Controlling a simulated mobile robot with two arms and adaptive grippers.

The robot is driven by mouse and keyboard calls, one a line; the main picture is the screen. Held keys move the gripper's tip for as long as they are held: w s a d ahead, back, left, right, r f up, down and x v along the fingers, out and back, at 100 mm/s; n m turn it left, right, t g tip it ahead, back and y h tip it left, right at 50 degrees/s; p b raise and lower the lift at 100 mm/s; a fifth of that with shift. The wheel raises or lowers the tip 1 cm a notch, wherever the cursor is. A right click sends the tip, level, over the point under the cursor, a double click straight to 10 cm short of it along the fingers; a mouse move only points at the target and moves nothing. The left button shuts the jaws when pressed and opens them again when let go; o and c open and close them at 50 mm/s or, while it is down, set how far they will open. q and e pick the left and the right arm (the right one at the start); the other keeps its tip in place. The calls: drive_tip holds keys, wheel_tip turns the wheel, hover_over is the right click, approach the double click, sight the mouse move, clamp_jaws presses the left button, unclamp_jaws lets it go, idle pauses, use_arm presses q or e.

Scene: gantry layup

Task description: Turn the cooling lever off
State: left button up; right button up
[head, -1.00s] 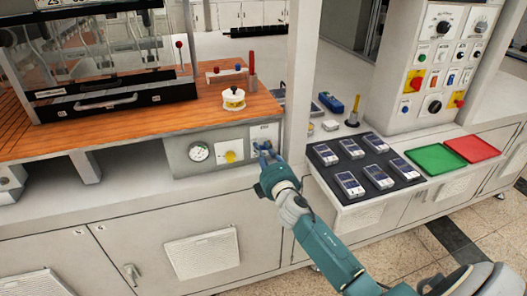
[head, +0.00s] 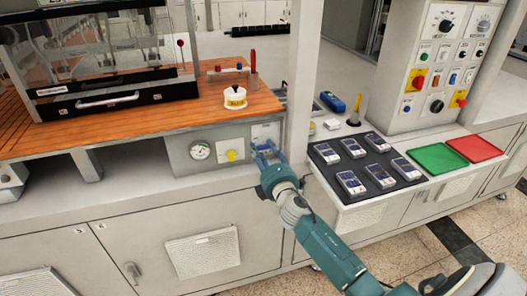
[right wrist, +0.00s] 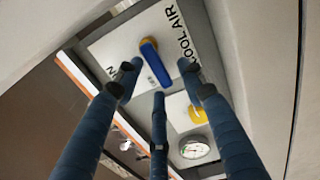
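The cooling lever (right wrist: 155,62) is a blue handle on a yellow pivot, on a pale panel (right wrist: 110,45) marked "COOL AIR" in the right wrist view. The handle slants across that picture from the pivot down to the right. My right gripper (right wrist: 158,82) is open, with its fingers spread around the lever's end; I cannot tell if any finger touches it. In the head view the right gripper (head: 267,153) is at the right end of the grey front panel and largely hides the lever. My left gripper is not in view.
A gauge (head: 200,150) and a yellow knob (head: 232,156) are left of the lever. A white post (head: 300,90) stands close on the right. A dark mat (head: 368,185) with several devices lies beyond it. A white and yellow pot (head: 234,98) stands on the wooden top above.

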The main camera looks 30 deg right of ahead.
drive_tip(key=v, duration=1.2)
idle(0.4)
drive_tip(key=s+a+f+m+g+y, duration=0.1)
drive_tip(key=s+f+m+g, duration=0.2)
drive_tip(key=f, duration=0.9)
drive_tip(key=s+a+f+m+g, duration=0.15)
drive_tip(key=s+f, duration=0.35)
drive_tip(key=f, duration=0.7)
drive_tip(key=s+a+f+m+g+y, duration=0.15)
drive_tip(key=s+f+g, duration=0.25)
drive_tip(key=f, duration=0.9)
drive_tip(key=s+a+f+m+g, duration=0.2)
drive_tip(key=s+a+f, duration=0.1)
drive_tip(key=s+f, duration=0.55)
drive_tip(key=s+a+f+m+g, duration=0.2)
drive_tip(key=s+f, duration=0.5)
drive_tip(key=s, duration=0.3)
drive_tip(key=s+a+f+m+g, duration=0.1)
drive_tip(key=s+a+f+g, duration=0.1)
drive_tip(key=s, duration=0.7)
drive_tip(key=s+a+f+m+g+y, duration=0.1)
drive_tip(key=s+f, duration=0.3)
drive_tip(key=s, duration=0.6)
drive_tip(key=shift+a+f+m+g, duration=0.35)
drive_tip(key=shift+a+m+g, duration=0.2)
drive_tip(key=shift+m, duration=0.05)
drive_tip(key=shift+y, duration=0.25)
drive_tip(key=shift+c, duration=0.5)
drive_tip(key=shift+c, duration=0.6)
